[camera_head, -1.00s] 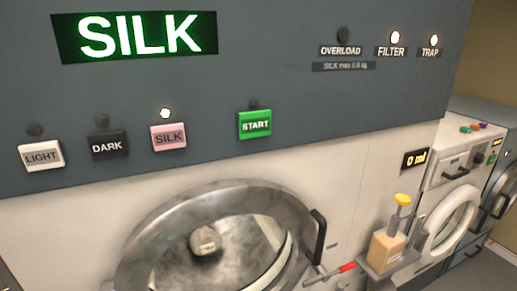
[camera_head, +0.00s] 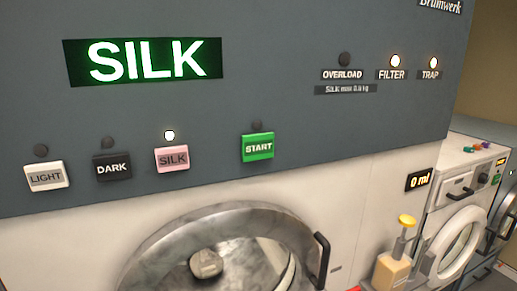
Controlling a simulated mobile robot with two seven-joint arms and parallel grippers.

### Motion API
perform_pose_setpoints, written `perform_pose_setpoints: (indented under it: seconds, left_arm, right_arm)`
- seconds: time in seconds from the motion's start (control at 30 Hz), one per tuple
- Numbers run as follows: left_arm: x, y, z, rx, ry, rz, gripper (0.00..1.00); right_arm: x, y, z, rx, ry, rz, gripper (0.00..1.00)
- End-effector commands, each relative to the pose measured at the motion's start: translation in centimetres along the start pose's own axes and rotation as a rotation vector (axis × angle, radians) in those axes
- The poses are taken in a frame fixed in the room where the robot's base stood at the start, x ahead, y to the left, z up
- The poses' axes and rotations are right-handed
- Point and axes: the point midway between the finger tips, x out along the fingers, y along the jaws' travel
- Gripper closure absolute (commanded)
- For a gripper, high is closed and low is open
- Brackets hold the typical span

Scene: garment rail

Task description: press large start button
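The green START button (camera_head: 258,147) sits on the dark grey panel of the large washing machine. The small lamp (camera_head: 257,127) above it is dark. To its left are the pink SILK button (camera_head: 172,158), the black DARK button (camera_head: 112,166) and the white LIGHT button (camera_head: 46,176). The lamp (camera_head: 169,135) above SILK is lit. The display (camera_head: 143,61) reads SILK in green. Neither of my grippers shows in the head view.
The OVERLOAD lamp (camera_head: 344,59) is dark; the FILTER lamp (camera_head: 395,61) and TRAP lamp (camera_head: 432,62) are lit. The round door (camera_head: 177,225) with a black handle (camera_head: 322,260) is below. A yellow-topped dispenser (camera_head: 393,266) and smaller machines (camera_head: 466,180) stand at the right.

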Motion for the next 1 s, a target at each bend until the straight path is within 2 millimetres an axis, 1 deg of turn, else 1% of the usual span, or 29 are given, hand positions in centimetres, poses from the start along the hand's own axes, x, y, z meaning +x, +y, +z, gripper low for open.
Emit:
perform_pose_setpoints:
  seconds: [0.23,0.27,0.3,0.37,1.0]
  left_arm:
    - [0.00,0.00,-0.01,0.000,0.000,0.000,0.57]
    - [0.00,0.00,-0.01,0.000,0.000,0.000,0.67]
    - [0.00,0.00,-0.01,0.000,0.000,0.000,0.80]
    - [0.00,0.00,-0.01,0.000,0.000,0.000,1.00]
    - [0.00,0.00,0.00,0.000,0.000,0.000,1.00]
  right_arm:
    - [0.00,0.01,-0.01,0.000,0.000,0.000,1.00]
    - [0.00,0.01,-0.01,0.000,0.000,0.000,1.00]
    - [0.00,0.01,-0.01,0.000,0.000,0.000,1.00]
    - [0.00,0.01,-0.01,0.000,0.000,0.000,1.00]
    - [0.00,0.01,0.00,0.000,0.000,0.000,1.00]
